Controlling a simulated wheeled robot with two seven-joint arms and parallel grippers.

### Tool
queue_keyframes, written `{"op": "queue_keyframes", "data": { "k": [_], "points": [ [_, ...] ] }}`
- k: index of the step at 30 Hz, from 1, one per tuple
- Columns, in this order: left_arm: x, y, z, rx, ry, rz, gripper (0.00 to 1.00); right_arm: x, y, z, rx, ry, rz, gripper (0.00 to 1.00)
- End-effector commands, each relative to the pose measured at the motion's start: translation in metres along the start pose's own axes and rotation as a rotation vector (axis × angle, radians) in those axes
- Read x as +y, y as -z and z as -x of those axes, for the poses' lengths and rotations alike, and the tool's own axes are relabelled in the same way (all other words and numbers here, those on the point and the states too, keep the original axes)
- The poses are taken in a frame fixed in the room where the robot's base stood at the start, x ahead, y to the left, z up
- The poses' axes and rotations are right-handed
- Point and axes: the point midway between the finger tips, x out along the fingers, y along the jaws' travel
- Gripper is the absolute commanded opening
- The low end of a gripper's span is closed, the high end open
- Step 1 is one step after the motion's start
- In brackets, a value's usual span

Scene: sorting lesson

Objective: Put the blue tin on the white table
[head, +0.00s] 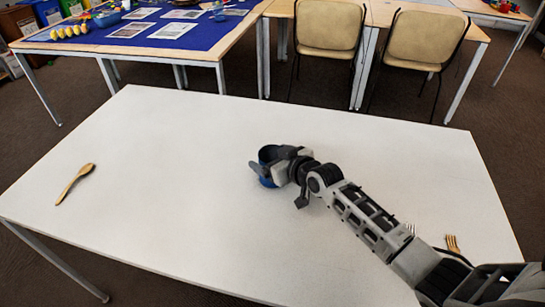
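The blue tin (267,153) is at the middle of the white table (150,150), on or just above its top; I cannot tell whether its base touches. My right gripper (270,166) reaches in from the lower right and has its fingers at the tin, one showing on the tin's left side. It looks shut on the tin, and its fingers and wrist hide part of it. My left gripper is not in view.
A wooden spoon (75,184) lies at the table's left. Forks (453,244) lie at the right, close to my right forearm. Beyond are a table with a blue mat (219,32) and two chairs (327,27). The white table's middle left is clear.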

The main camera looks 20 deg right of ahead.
Motion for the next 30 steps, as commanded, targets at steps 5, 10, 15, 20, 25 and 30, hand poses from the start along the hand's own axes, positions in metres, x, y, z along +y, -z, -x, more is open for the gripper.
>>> {"op": "queue_keyframes", "data": {
  "k": [5,10,15,20,25,30],
  "points": [
    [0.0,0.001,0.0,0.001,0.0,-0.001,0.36,0.0,0.001,0.0,0.0,0.0,0.0,0.86],
    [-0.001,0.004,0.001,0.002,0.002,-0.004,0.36,0.0,0.003,0.012,0.0,0.0,0.001,0.86],
    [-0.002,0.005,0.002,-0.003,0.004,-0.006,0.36,0.0,0.002,0.046,-0.002,0.0,0.001,0.86],
    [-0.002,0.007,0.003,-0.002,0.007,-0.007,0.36,0.0,0.002,0.081,-0.002,0.0,0.002,0.86],
    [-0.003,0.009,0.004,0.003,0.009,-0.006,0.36,0.0,0.002,0.108,-0.002,0.0,0.001,0.86],
    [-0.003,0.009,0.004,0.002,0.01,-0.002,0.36,0.0,0.002,0.12,-0.001,0.0,0.0,0.86]
  ]
}}
